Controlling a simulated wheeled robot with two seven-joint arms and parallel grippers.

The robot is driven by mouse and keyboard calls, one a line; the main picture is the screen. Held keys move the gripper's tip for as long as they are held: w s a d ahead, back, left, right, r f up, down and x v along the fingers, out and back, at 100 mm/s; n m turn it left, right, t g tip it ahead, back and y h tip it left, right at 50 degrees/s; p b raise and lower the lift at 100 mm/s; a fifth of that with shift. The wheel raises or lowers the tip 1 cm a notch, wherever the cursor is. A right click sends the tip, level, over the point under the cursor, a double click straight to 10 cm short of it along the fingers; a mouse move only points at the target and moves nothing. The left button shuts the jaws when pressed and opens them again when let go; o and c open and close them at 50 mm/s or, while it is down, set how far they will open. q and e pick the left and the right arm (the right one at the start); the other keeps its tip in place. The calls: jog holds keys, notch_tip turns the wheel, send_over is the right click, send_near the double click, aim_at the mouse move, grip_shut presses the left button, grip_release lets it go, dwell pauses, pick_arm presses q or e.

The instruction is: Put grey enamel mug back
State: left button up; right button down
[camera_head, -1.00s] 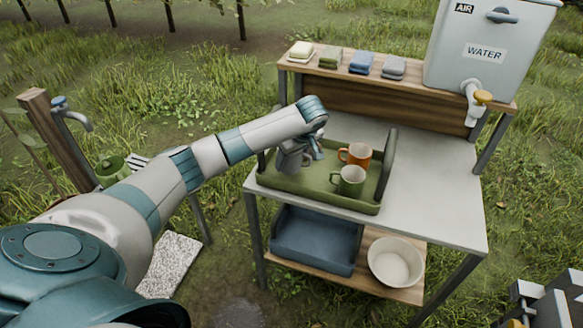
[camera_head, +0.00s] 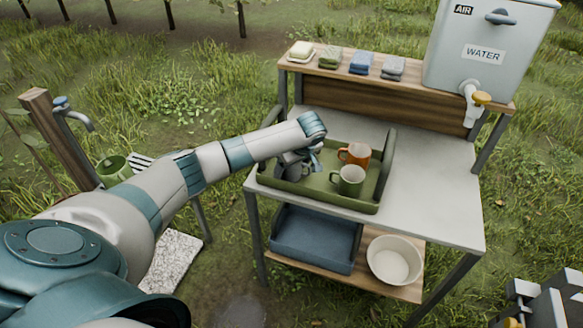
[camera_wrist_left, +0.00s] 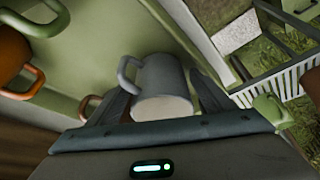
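The grey enamel mug (camera_head: 291,172) is at the left end of the green tray on the table, partly hidden by my left gripper (camera_head: 308,160). In the left wrist view the mug (camera_wrist_left: 158,82) sits between the two fingers of my left gripper (camera_wrist_left: 160,100), its handle pointing left. The fingers look closed on its sides. Whether the mug touches the tray floor I cannot tell. The green tray (camera_head: 318,196) also holds an orange mug (camera_head: 357,154) and a green mug (camera_head: 350,180) to the right of the grey one.
A water tank (camera_head: 485,50) with a tap stands at the back right. Folded cloths (camera_head: 361,62) and a soap block (camera_head: 300,51) lie on the back shelf. A blue bin (camera_head: 313,240) and a white bowl (camera_head: 394,261) are below. The right tabletop (camera_head: 435,195) is clear.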

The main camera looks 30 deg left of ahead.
pick_arm(q)
jog(key=shift+r, duration=0.15)
jog(key=b+v, duration=0.2)
jog(key=v, duration=1)
dwell(0.9)
